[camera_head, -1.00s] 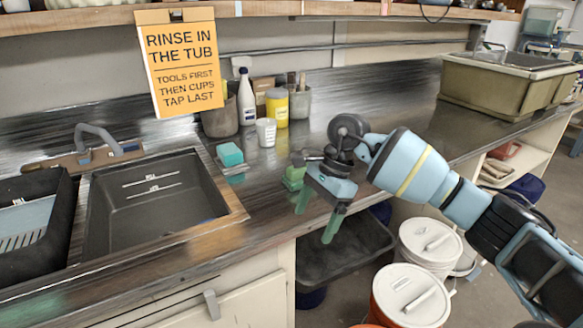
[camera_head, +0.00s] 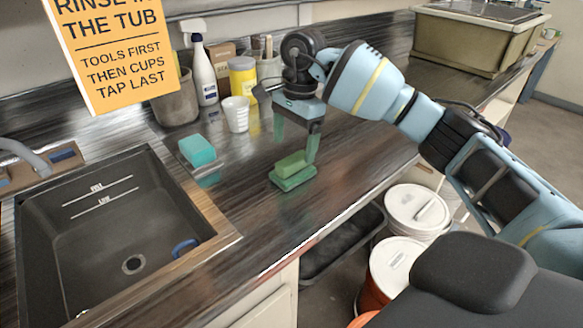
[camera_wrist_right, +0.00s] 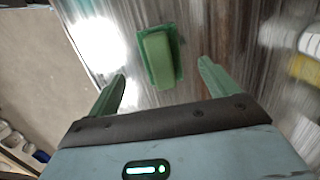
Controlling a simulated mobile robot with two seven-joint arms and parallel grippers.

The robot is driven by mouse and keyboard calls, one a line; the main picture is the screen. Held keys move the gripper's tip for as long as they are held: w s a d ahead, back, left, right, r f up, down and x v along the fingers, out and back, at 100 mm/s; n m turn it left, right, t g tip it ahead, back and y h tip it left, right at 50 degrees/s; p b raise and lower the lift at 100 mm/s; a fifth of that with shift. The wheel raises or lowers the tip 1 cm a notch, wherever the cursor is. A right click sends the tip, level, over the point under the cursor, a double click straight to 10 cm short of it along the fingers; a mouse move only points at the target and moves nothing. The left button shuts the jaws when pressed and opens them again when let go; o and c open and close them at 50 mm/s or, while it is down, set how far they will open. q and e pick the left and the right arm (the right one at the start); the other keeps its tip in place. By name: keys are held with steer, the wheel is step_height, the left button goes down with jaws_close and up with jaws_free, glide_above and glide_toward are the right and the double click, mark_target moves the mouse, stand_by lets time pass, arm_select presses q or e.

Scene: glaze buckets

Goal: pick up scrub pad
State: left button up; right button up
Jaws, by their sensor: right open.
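The scrub pad (camera_head: 293,178) is a green block on a flatter, darker green base, lying on the dark counter near its front edge. My right gripper (camera_head: 296,146) is above it, open and empty, fingers pointing down. In the right wrist view the scrub pad (camera_wrist_right: 159,57) lies between and beyond the two green fingers, apart from both. My left gripper is not in view.
A teal sponge (camera_head: 197,150) sits by the sink (camera_head: 120,230). A white cup (camera_head: 236,114), a spray bottle (camera_head: 202,72) and a yellow container (camera_head: 243,78) stand behind. White-lidded buckets (camera_head: 416,208) stand below the counter's front edge. Counter around the pad is clear.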

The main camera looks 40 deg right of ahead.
mark_target(293, 158)
steer(key=shift+w+f, duration=0.1)
steer(key=shift+f, duration=0.85)
steer(key=shift+a+f+p, duration=0.2)
steer(key=shift+f+p, duration=0.1)
steer(key=shift+f, duration=2.25)
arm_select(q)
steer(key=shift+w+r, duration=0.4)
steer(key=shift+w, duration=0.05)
arm_select(e)
steer(key=shift+c, duration=0.3)
steer(key=c, duration=1)
steer(key=shift+c, duration=0.2)
steer(key=shift+r, duration=0.1)
